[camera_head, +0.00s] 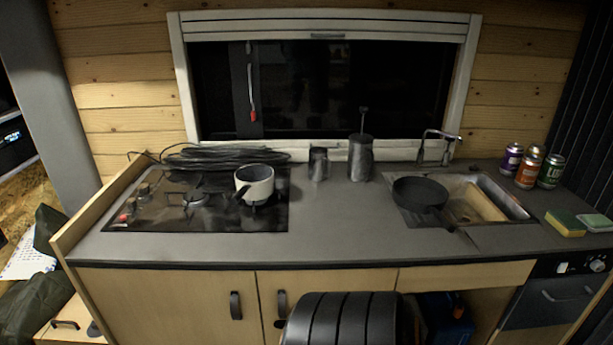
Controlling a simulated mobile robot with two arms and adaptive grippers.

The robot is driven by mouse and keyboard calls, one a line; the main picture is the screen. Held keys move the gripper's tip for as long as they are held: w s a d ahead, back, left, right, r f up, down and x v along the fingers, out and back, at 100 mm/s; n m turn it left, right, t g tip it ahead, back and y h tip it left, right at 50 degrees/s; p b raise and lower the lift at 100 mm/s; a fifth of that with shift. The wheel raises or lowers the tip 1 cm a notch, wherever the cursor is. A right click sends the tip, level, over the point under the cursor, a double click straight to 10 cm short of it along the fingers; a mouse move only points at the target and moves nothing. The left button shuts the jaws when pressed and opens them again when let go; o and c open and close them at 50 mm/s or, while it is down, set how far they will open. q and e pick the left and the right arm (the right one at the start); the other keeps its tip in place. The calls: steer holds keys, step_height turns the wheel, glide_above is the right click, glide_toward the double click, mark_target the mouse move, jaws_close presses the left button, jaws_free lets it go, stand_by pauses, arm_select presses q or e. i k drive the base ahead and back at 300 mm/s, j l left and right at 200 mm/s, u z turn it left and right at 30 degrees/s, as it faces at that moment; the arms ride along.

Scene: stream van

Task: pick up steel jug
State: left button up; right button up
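A small dark metallic jug (318,164), which looks like the steel jug, stands upright at the back of the grey counter (330,215), in front of the window. A taller metal pot (360,160) with a thin rod rising from its lid stands just to its right. The two are close together with a narrow gap. Neither of my grippers is in view, and nothing is touching the jug.
A white saucepan (254,184) sits on the black hob (165,212) at left, with coiled cable (225,155) behind. A dark pan (420,191) rests over the sink (488,198). Several cans (527,168) and sponges (565,222) are at right. The counter's front middle is clear.

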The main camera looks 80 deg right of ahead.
mark_target(319, 170)
steer(key=z, duration=2.1)
steer(key=i+j, duration=0.05)
